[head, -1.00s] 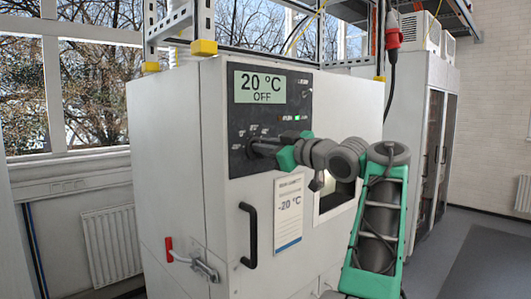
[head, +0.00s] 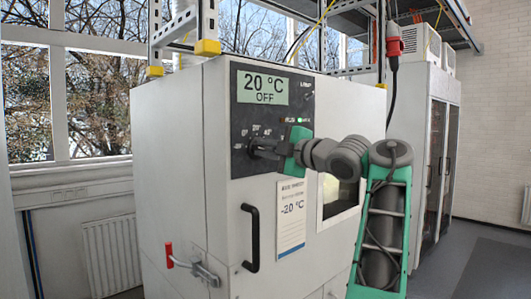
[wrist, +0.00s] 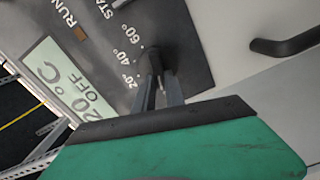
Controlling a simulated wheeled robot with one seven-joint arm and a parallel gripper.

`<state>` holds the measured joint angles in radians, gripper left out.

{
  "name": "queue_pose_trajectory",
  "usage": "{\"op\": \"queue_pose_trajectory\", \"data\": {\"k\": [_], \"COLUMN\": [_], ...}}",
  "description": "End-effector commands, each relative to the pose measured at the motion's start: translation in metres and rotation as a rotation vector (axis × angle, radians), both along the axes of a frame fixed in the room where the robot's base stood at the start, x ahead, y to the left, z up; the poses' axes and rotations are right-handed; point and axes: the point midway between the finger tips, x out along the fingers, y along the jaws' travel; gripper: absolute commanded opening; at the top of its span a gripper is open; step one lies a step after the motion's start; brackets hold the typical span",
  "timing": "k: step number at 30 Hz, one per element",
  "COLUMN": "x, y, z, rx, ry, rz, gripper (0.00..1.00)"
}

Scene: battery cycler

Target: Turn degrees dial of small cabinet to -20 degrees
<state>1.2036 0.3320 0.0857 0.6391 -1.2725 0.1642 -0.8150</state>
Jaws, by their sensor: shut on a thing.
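The small cabinet (head: 166,180) is a light grey box with a dark control panel (head: 296,110) on its front. Its display (head: 262,89) reads 20 °C and OFF. The black degrees dial (wrist: 154,56) sits on the panel below the display, with 20°, 40° and 60° marks beside it in the wrist view. My gripper (wrist: 160,80) is shut on the dial. In the head view, my gripper (head: 265,149) reaches the dial from the right. The fingers hide part of the dial, and I cannot tell which mark it points to.
A paper label (head: 291,215) reading -20 °C is on the cabinet front below the panel. A black door handle (head: 251,238) and a red-gripped lever (head: 169,255) are lower down. A tall cabinet (head: 430,150) stands behind my arm. Floor (head: 485,255) is open at right.

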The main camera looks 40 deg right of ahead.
Motion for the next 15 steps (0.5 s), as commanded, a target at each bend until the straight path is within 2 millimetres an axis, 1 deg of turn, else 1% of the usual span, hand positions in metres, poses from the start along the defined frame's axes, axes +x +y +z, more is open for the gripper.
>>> {"op": "queue_pose_trajectory", "data": {"k": [6, 15], "x": [0.0001, 0.0001], "y": [0.0001, 0.0004], "z": [-0.0023, -0.002], "rx": [-0.078, -0.109], "ry": [-0.001, -0.002], "rz": [0.0, 0.001], "gripper": [0.0, 0.0]}}
